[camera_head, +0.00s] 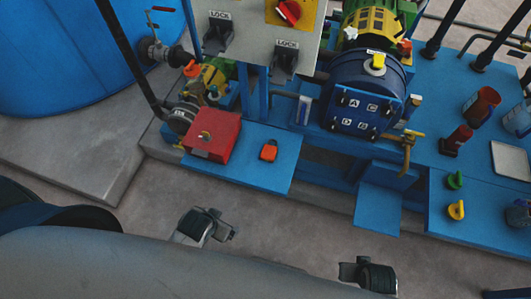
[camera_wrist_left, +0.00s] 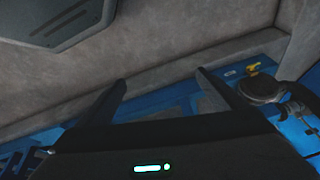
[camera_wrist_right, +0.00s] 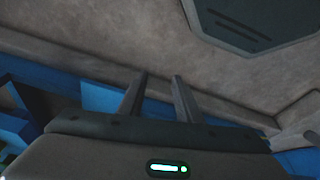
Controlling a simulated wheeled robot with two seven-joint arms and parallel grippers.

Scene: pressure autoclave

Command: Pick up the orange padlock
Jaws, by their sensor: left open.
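The orange padlock (camera_head: 269,150) lies on a blue shelf (camera_head: 255,172) in the head view, just right of a red box (camera_head: 212,137). My left gripper (camera_head: 207,226) is below and left of the padlock in the head view, clear of it. In the left wrist view its two fingers (camera_wrist_left: 162,82) are spread apart with nothing between them. My right gripper (camera_head: 368,275) is lower and farther right. In the right wrist view its fingers (camera_wrist_right: 160,80) stand apart and hold nothing. The padlock is not recognisable in either wrist view.
A panel with lock hasps (camera_head: 285,58) stands behind the shelf. A blue autoclave drum (camera_head: 360,95) is right of it. Red cups (camera_head: 482,105) and yellow and green pieces (camera_head: 456,210) sit on the right blue bench. Bare floor lies in front of the shelf.

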